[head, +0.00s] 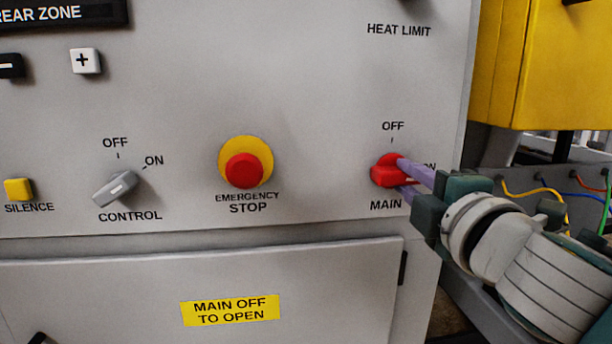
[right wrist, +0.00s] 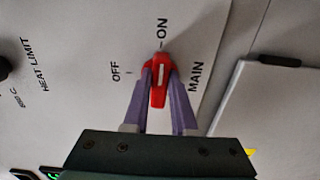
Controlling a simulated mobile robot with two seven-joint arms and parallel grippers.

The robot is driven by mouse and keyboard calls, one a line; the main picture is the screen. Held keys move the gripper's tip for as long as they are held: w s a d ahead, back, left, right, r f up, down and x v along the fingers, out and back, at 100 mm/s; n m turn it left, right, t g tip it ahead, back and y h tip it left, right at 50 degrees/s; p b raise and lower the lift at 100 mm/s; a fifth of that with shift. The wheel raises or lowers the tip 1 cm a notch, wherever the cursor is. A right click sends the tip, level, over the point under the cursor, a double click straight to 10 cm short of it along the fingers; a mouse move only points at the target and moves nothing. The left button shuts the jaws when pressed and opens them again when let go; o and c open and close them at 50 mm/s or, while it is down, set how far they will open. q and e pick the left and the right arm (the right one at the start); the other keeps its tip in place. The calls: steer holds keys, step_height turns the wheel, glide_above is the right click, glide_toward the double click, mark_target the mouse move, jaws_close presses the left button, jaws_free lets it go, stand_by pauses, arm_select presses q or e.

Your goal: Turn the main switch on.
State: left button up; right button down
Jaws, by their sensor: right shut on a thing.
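The red main switch (head: 384,176) is on the lower right of the grey panel, between the OFF label above it, the MAIN label below it and the partly covered ON label at its right. My right gripper (head: 404,178) reaches in from the right, its purple fingers shut on the switch knob. In the right wrist view the red knob (right wrist: 159,88) sits between the fingertips of the right gripper (right wrist: 160,85). Its white line points up at the ON mark, away from OFF. My left gripper is not in view.
The red emergency stop button (head: 244,170) on its yellow ring is left of the main switch. The grey control switch (head: 116,189) and yellow silence button (head: 18,189) are farther left. A door (head: 120,290) is below. A yellow box (head: 545,65) and coloured wires are at the right.

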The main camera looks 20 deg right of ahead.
stand_by(0.3)
steer(key=c, duration=0.7)
jaws_free()
steer(key=b+v, duration=0.1)
steer(key=v, duration=0.9)
steer(key=shift+d, duration=0.1)
